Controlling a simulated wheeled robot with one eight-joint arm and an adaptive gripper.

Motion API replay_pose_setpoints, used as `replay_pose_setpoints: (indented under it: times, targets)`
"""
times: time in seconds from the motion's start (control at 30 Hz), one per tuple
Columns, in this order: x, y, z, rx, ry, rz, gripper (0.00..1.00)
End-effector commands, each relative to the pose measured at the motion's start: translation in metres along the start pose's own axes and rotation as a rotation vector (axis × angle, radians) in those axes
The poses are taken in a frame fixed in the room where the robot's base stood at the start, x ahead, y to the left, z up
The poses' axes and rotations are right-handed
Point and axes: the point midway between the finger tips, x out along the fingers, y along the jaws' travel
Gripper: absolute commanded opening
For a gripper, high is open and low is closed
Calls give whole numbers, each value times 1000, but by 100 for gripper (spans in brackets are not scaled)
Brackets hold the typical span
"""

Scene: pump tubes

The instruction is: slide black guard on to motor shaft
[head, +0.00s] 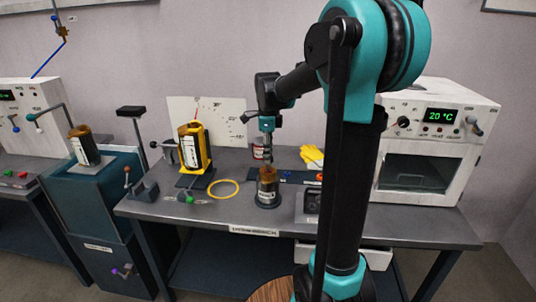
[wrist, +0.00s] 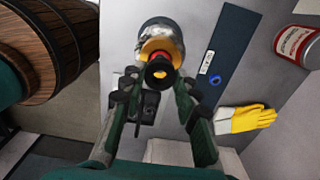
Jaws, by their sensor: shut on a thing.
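My gripper (wrist: 158,84) is shut on the black guard (wrist: 158,75), a small round dark piece with a red and yellow middle, seen from above in the wrist view. Behind it in that view is the orange top of a motor (wrist: 158,48). In the head view my gripper (head: 267,148) points down over the motor (head: 268,188), an orange-brown cylinder standing on a dark round base. The guard is too small to make out in the head view. The shaft cannot be told apart from the guard, nor whether they touch.
The grey workbench (head: 240,215) also holds a yellow-framed motor (head: 194,146), a yellow ring (head: 223,189), yellow gloves (wrist: 250,118) and a blue-grey strip (wrist: 228,60). A white oven (head: 430,145) stands at right. A red-labelled can (wrist: 298,45) shows in the wrist view.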

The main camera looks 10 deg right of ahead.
Motion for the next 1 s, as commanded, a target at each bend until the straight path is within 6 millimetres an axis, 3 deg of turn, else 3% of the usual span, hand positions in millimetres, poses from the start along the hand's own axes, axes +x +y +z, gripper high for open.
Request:
replay_pose_setpoints:
  times: [1.0]
  targets:
    - [6, 0, 0, 0, 0, 0, 16]
